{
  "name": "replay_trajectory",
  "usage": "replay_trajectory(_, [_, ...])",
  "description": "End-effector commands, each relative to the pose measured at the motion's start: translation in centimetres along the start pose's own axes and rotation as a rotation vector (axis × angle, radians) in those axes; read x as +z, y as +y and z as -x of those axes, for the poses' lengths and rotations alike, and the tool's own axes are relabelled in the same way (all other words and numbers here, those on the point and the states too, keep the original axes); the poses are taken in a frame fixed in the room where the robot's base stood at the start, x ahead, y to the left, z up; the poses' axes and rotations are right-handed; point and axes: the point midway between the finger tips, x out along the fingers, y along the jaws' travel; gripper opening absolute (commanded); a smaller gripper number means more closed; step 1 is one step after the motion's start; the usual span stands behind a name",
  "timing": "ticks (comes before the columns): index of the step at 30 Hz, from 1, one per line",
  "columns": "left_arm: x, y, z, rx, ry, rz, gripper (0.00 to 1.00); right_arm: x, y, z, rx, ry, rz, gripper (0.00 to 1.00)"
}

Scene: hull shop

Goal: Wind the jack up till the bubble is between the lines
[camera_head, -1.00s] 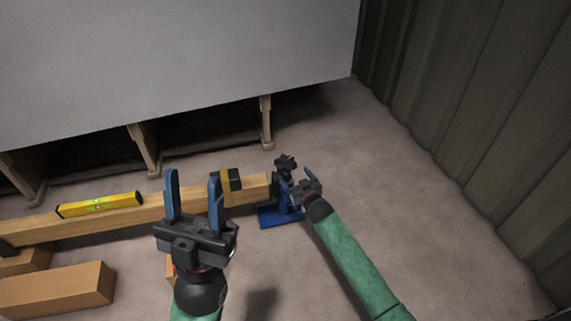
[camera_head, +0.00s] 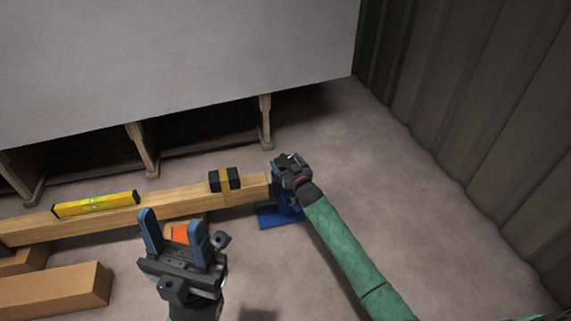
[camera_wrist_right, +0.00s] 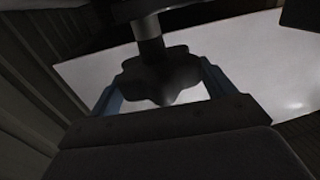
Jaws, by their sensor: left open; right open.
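The blue jack (camera_head: 275,217) stands on the floor under the right end of the timber beam (camera_head: 150,212). The yellow spirit level (camera_head: 96,204) lies on the beam further left; its bubble is too small to read. My right gripper (camera_head: 281,164) is at the top of the jack and hides much of it. In the right wrist view the dark lobed knob (camera_wrist_right: 160,77) on its shaft sits between the open blue fingers (camera_wrist_right: 160,95). My left gripper (camera_head: 173,228) is open and empty, in front of the beam.
A black block with a yellow strap (camera_head: 225,180) sits on the beam near the jack. Timber blocks (camera_head: 55,290) lie at the lower left. The large grey hull (camera_head: 170,60) on wooden supports is behind. Floor at the right is clear up to the ribbed wall.

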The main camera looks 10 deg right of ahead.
Motion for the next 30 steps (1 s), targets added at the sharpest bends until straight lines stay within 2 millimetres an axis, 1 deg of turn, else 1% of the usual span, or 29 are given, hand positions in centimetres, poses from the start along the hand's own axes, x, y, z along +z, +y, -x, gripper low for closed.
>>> replay_trajectory(1, [0.03,0.00,0.43,-0.001,-0.007,-0.001,0.47,0.08,-0.02,-0.39,0.000,0.000,0.000,0.82])
replay_trajectory(5, [0.06,-0.02,0.71,-0.001,-0.014,-0.002,0.47,0.01,-0.02,-0.95,0.000,0.000,0.000,0.82])
replay_trajectory(14, [0.05,-0.06,0.72,-0.001,-0.016,-0.003,0.47,-0.01,-0.01,-1.05,0.000,-0.001,0.000,0.82])
replay_trajectory(18, [0.05,-0.07,0.75,-0.001,-0.016,-0.003,0.47,-0.01,-0.01,-1.04,0.000,-0.001,0.000,0.55])
replay_trajectory(19, [0.05,-0.07,0.76,-0.002,-0.017,-0.003,0.47,-0.01,-0.01,-1.04,0.000,-0.001,0.000,0.53])
replay_trajectory(26, [0.01,-0.07,0.62,-0.003,-0.018,-0.003,0.47,-0.08,0.03,-1.02,-0.008,-0.001,0.001,0.53])
replay_trajectory(30, [-0.05,-0.05,0.02,-0.003,-0.011,-0.001,0.47,-0.18,0.11,-1.01,-0.029,-0.002,0.001,0.53])
